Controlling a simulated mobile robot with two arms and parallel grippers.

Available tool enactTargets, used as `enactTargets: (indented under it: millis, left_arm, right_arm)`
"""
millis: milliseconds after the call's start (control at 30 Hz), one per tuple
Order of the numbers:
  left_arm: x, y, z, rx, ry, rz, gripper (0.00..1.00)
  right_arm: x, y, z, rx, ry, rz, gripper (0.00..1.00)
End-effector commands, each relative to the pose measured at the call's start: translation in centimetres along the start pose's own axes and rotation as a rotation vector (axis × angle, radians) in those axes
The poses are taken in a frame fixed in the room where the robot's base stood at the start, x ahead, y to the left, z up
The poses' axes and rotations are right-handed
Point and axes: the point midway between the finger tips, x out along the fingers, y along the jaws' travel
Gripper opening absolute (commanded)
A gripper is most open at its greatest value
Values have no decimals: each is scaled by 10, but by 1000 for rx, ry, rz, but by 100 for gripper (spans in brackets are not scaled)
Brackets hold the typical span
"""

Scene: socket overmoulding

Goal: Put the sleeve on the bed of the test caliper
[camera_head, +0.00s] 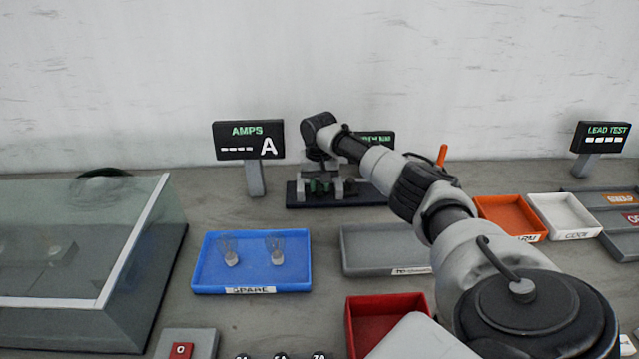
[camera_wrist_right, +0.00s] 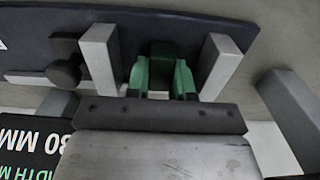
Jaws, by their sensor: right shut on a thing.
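The test caliper (camera_head: 294,195) stands at the back middle, a dark base with upright grey jaws. In the right wrist view its two grey jaws (camera_wrist_right: 100,60) stand on the dark base. My right gripper (camera_wrist_right: 161,82), with green fingertips, is between these jaws, shut on a dark green block that I take to be the sleeve (camera_wrist_right: 162,62). The sleeve is at the bed, but I cannot tell whether it touches it. In the head view my right gripper (camera_head: 320,184) is small and partly hidden. My left gripper is not in view.
A blue tray (camera_head: 205,262) with two clear-topped pieces, a grey tray (camera_head: 365,236) and a red tray (camera_head: 365,310) stand nearer. Orange (camera_head: 500,212) and white (camera_head: 565,213) trays are right. A glass-sided case (camera_head: 90,240) fills the left. An AMPS display (camera_head: 249,140) stands beside the caliper.

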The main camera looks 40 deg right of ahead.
Motion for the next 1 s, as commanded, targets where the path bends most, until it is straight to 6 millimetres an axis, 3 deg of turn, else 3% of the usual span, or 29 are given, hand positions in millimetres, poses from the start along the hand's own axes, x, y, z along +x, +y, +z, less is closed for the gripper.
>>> enactTargets:
  millis: [167,200,367,733,1000]
  left_arm:
    - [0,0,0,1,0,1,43]
    - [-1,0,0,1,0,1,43]
    - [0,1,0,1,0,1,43]
    - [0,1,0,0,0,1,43]
    - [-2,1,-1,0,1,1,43]
  right_arm:
    - [2,0,0,1,0,0,0]
    - [3,0,0,1,0,0,24]
    - [2,0,0,1,0,0,48]
    - [-5,0,0,-1,0,-1,48]
    - [-57,0,-1,0,4,-3,48]
